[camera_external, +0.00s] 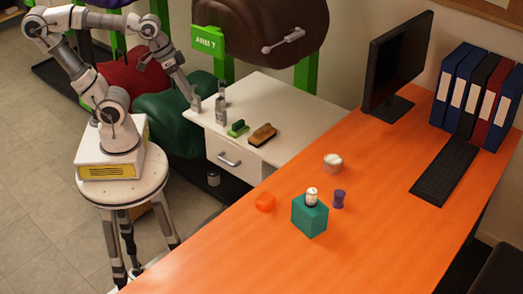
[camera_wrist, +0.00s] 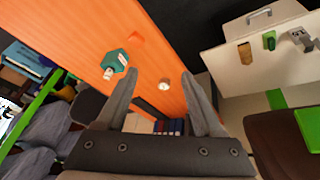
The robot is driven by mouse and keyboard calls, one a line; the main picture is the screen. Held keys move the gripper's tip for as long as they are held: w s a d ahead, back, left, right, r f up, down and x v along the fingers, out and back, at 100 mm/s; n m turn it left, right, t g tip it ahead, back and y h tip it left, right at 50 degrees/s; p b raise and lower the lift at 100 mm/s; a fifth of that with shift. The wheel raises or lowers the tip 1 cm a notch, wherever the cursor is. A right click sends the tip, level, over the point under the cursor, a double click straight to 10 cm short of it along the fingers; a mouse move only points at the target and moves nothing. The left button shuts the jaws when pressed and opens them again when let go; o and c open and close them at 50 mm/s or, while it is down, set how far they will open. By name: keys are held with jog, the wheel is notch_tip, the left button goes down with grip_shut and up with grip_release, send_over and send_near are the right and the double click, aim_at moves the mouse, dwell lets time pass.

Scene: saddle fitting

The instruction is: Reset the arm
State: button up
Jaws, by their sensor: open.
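My arm rises from a white base on a round stool, bends over and hangs down at the left end of the white cabinet top. My gripper (camera_external: 196,103) is at its end, close to the cabinet's left edge. In the wrist view my gripper (camera_wrist: 158,74) shows two grey fingers spread apart with nothing between them. The view between and beyond them is of the orange desk and the cabinet, at a distance.
The orange desk (camera_external: 260,245) holds a teal box (camera_external: 310,216), small items, a monitor (camera_external: 396,62) and binders. A brown saddle (camera_external: 255,25) is behind.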

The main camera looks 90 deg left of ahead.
jog(key=shift+s+a+r+m+t+y, duration=0.2)
jog(key=shift+s+a+m+t+y, duration=0.15)
jog(key=shift+s+a+m, duration=0.4)
jog(key=shift+s+a, duration=0.15)
